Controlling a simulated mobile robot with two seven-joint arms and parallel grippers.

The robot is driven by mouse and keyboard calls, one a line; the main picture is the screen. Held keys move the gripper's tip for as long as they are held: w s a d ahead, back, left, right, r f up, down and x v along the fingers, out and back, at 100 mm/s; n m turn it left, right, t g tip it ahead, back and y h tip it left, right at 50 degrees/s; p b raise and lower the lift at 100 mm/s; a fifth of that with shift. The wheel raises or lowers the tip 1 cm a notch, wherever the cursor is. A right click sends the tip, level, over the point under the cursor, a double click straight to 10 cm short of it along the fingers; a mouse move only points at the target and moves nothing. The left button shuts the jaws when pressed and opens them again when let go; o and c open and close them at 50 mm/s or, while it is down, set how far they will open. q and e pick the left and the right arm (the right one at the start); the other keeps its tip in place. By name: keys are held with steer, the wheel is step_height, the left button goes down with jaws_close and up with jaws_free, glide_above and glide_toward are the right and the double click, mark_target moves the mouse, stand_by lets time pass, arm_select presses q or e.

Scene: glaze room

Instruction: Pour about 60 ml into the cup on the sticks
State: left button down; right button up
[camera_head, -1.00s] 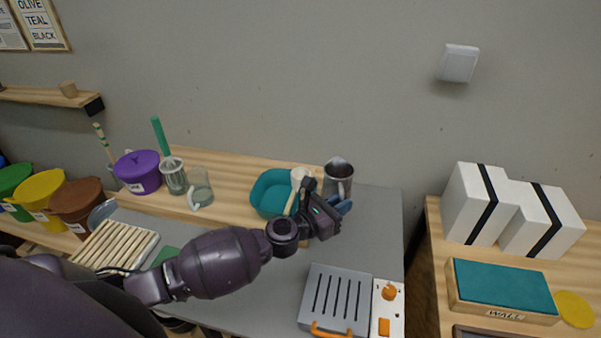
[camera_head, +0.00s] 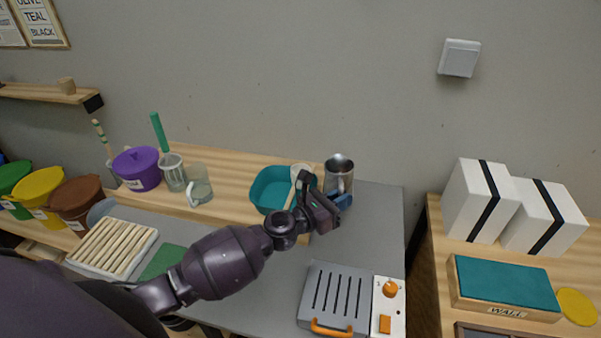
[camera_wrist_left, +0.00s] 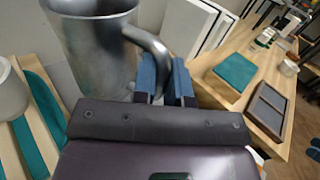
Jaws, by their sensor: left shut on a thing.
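A grey metal jug (camera_head: 339,167) stands upright at the back of the worktop, right of the teal basin. In the left wrist view the jug (camera_wrist_left: 92,50) fills the upper left, with its handle reaching to my blue fingers. My left gripper (camera_head: 342,202) is shut on this handle; it also shows in the left wrist view (camera_wrist_left: 166,82). A slatted rack of pale wooden sticks (camera_head: 113,248) lies at the left, and I see no cup on its visible part. A clear cup with a handle (camera_head: 200,187) stands on the wooden board. My right gripper is not in view.
A slotted grey device (camera_head: 335,296) with an orange handle stands in front. Purple, brown and yellow tubs are at the left. The grey worktop (camera_head: 375,235) is bare right of my gripper.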

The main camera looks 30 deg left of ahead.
mark_target(331, 174)
arm_select(q)
steer(key=a+n+t+b, duration=0.1)
steer(key=n+b, duration=0.1)
steer(key=b, duration=0.1)
steer(key=a+r+n+t+b, duration=0.1)
steer(key=a+n+b, duration=0.1)
steer(key=a+r+n+t+b, duration=0.1)
steer(key=a+n+b, duration=0.1)
steer(key=n+b, duration=0.1)
steer(key=shift+w+b, duration=0.15)
steer(key=shift+b, duration=0.2)
steer(key=shift+r+n+t+y+b, duration=0.15)
steer(key=shift+n+t+y+b, duration=0.15)
steer(key=shift+n, duration=0.3)
steer(key=shift+a+r+n, duration=0.15)
steer(key=shift+a+n, duration=0.05)
steer(key=shift+n, duration=0.1)
steer(key=shift+a+r+n+t+y+b, duration=0.25)
steer(key=shift+r+n+t+y+b, duration=0.35)
steer(key=shift+n, duration=0.55)
steer(key=shift+a+r+n+t+y+b, duration=0.35)
steer(key=shift+r+n, duration=0.35)
steer(key=shift+n, duration=0.45)
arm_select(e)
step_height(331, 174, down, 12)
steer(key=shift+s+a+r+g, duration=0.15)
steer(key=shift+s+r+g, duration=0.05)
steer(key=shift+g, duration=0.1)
